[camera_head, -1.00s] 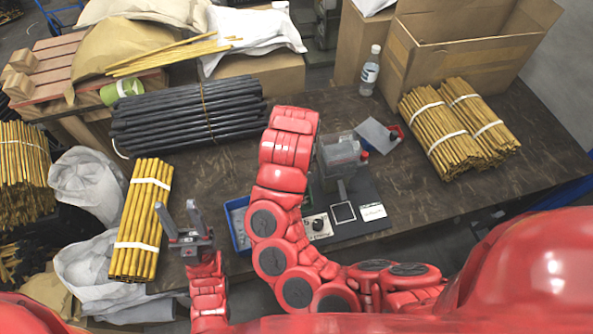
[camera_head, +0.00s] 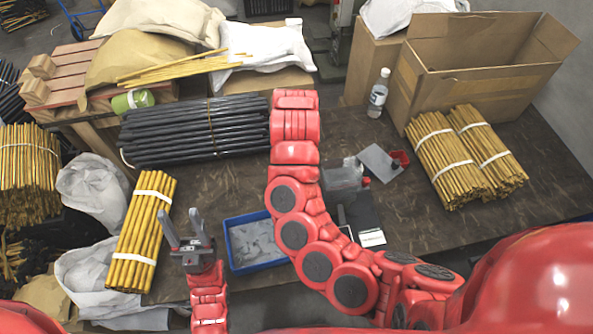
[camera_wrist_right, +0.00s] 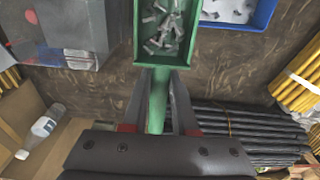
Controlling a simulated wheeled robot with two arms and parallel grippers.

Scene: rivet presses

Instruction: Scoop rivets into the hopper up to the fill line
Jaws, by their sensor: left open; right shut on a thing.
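My right gripper (camera_wrist_right: 158,98) is shut on the green handle of a scoop (camera_wrist_right: 138,55) in the right wrist view. Several grey rivets (camera_wrist_right: 160,28) lie in the scoop's tray. In the head view my right arm hides the gripper and scoop. The hopper looks like the clear grey box (camera_head: 343,178) just right of my right arm; its fill line cannot be made out. A blue bin (camera_head: 232,256) with grey rivets (camera_head: 254,241) stands left of that arm and also shows in the wrist view (camera_wrist_right: 262,18). My left gripper (camera_head: 181,226) is open and empty, left of the bin.
Bundles of yellow rods (camera_head: 140,235) and black rods (camera_head: 195,130) lie left and behind. A bottle (camera_head: 378,93), a cardboard box (camera_head: 480,75) and more yellow bundles (camera_head: 465,158) stand at the right. Bare table (camera_head: 420,225) lies front right.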

